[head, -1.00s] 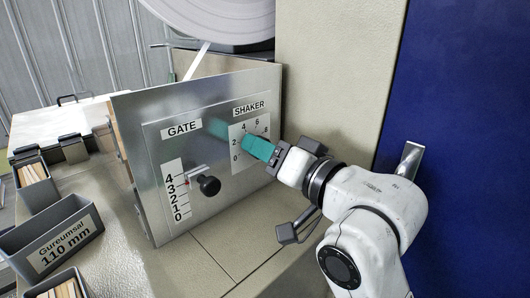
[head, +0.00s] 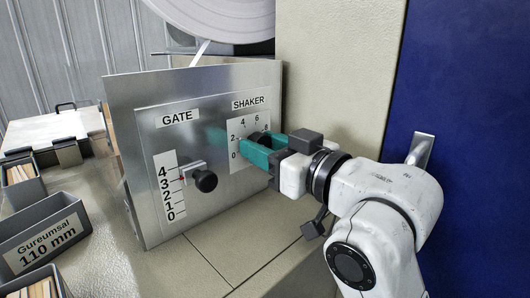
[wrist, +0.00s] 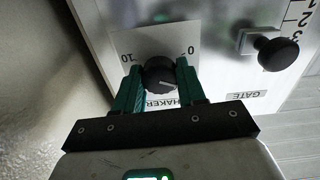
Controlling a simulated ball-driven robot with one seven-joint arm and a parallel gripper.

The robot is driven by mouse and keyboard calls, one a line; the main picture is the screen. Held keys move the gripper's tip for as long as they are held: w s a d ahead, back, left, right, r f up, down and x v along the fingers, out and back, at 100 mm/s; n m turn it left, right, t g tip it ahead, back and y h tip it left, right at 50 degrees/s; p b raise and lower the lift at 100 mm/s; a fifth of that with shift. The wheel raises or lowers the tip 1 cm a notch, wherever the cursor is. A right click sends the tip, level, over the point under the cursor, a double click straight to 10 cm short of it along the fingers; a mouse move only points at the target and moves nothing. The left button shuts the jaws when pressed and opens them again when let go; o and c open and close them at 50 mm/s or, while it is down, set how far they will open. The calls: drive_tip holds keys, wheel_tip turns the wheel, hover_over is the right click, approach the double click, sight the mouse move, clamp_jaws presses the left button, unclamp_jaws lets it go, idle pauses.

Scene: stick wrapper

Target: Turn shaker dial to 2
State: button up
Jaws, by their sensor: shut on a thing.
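The shaker dial is a round black knob on a white scale marked 0 to 10, under the SHAKER label (head: 250,102) on the metal panel (head: 215,95). In the head view the dial (head: 258,138) is partly hidden by the fingers. In the wrist view the dial (wrist: 160,76) sits between the two teal fingers, with a light pointer line on its face. My gripper (head: 262,150) is shut on the dial, one finger on each side; it also shows in the wrist view (wrist: 158,82). Which number the pointer marks I cannot tell.
The gate lever with a black knob (head: 205,181) sticks out of the panel left of the dial, near 3 on its scale. A grey bin labelled Gureumsal 110 mm (head: 45,240) stands at left. A blue wall (head: 465,110) is at right.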

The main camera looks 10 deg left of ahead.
idle(0.3)
drive_tip(key=o, duration=1.1)
drive_tip(key=shift+c, duration=0.2)
drive_tip(key=b+v, duration=0.1)
drive_tip(key=v, duration=1)
drive_tip(key=shift+b, duration=0.3)
drive_tip(key=shift+f, duration=0.1)
